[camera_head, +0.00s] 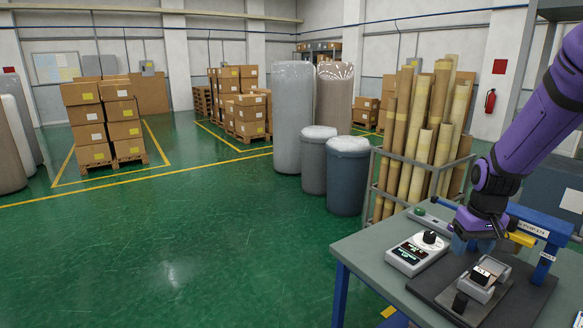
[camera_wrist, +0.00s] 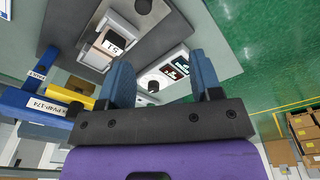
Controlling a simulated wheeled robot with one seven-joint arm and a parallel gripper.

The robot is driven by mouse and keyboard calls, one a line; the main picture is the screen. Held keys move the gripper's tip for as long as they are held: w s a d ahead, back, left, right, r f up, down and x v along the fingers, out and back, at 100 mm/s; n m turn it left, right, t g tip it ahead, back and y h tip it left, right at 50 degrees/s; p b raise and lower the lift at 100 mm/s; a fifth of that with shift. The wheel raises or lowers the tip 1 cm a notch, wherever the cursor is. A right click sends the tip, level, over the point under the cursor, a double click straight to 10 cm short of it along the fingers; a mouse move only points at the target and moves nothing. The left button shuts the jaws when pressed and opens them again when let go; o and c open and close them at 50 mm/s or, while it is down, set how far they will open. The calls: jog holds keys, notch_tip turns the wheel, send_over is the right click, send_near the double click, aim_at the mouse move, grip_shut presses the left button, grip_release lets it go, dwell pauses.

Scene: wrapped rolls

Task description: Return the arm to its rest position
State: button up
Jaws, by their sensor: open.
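My purple arm (camera_head: 525,135) reaches down from the upper right over the grey table (camera_head: 360,250). My gripper (camera_head: 472,243) hangs above the tabletop with its blue fingers pointing down. In the wrist view my gripper (camera_wrist: 160,65) is open, with an empty gap between the two blue fingers. A silver fixture with a black top (camera_head: 484,278) stands on a dark plate just in front of the gripper; it also shows in the wrist view (camera_wrist: 93,58). A pale box with a black knob and displays (camera_head: 412,258) sits left of the gripper.
A blue frame (camera_head: 545,255) with white labels and a yellow part (camera_head: 521,238) stand close to the gripper's right. A metal rack of tall tan rolls (camera_head: 425,120) stands behind the table. Wrapped grey rolls (camera_head: 293,115) stand further left. Open green floor (camera_head: 190,245) lies left.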

jog(key=s+a+r+t, duration=0.1)
jog(key=s+a+r, duration=0.35)
jog(key=r, duration=0.25)
jog(key=s+a+r+t, duration=0.1)
jog(key=s+a+r, duration=0.35)
jog(key=r, duration=0.35)
jog(key=s+a+r+t, duration=0.1)
jog(key=s+a+r, duration=0.1)
jog(key=s, duration=0.4)
jog(key=s+a+r+t, duration=0.1)
jog(key=s+a+r, duration=0.1)
jog(key=s, duration=0.5)
jog(key=shift+a+r+n, duration=0.3)
jog(key=shift+r, duration=0.25)
